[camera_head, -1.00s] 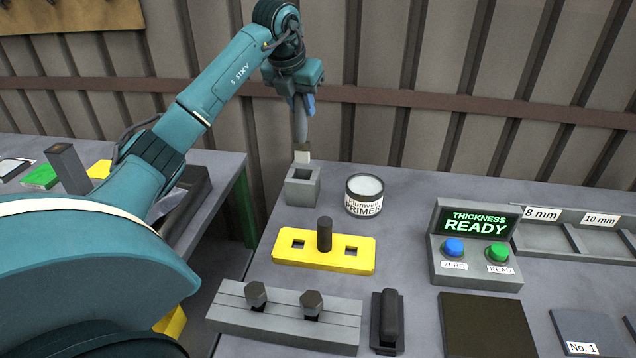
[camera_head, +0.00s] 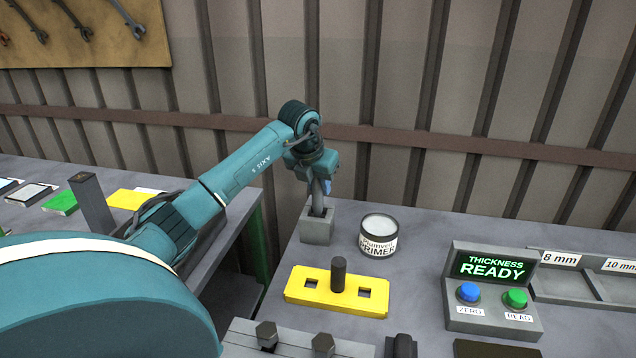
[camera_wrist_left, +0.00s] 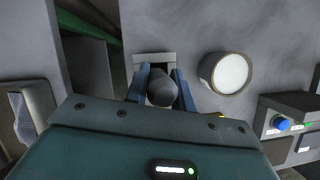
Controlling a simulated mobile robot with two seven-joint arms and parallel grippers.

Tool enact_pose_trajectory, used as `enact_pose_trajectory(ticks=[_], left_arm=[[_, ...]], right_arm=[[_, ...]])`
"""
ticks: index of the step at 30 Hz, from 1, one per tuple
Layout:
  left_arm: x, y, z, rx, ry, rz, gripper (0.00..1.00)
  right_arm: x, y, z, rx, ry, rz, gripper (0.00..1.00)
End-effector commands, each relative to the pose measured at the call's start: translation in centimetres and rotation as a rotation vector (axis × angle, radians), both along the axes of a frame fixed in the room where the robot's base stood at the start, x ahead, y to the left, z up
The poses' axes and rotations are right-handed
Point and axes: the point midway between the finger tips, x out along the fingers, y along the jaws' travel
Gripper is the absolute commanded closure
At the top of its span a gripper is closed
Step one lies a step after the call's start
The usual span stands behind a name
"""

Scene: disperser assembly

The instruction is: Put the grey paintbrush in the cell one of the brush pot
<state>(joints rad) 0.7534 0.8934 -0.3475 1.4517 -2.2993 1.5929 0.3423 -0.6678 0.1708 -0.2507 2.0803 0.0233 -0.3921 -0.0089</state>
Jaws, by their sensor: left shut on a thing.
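The grey paintbrush (camera_head: 318,200) is upright, its lower end inside the opening of the grey brush pot (camera_head: 317,230) at the back left of the table. In the left wrist view the brush handle's end (camera_wrist_left: 161,88) shows between two blue fingers, with the pot's rim (camera_wrist_left: 153,57) behind it. My left gripper (camera_head: 322,187) is shut on the brush, just above the pot. The bristles are hidden inside the pot. My right gripper is not in view.
A primer tin (camera_head: 379,237) stands close right of the pot; it also shows in the left wrist view (camera_wrist_left: 225,73). A yellow plate with a dark peg (camera_head: 338,290) lies in front. The thickness gauge (camera_head: 490,290) is further right. The table's left edge is near the pot.

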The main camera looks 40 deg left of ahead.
Motion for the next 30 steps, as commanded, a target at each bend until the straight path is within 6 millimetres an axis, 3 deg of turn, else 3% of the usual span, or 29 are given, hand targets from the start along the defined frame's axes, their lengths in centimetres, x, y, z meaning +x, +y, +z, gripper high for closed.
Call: enact_pose_trajectory(ticks=[4,5,12,23,30], left_arm=[[0.0,0.0,-0.4,0.001,0.000,0.000,0.98],[0.0,0.0,-0.4,0.001,0.001,0.000,0.75],[0.0,0.0,-0.3,0.001,0.001,0.000,0.55],[-0.1,0.0,0.4,0.000,-0.002,0.000,0.54],[-1.8,-0.4,4.5,0.003,-0.005,0.001,0.54]], right_arm=[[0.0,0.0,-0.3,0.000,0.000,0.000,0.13],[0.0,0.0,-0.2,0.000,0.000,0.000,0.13],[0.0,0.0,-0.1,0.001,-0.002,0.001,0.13],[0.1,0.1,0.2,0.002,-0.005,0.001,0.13],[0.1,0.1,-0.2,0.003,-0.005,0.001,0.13]])
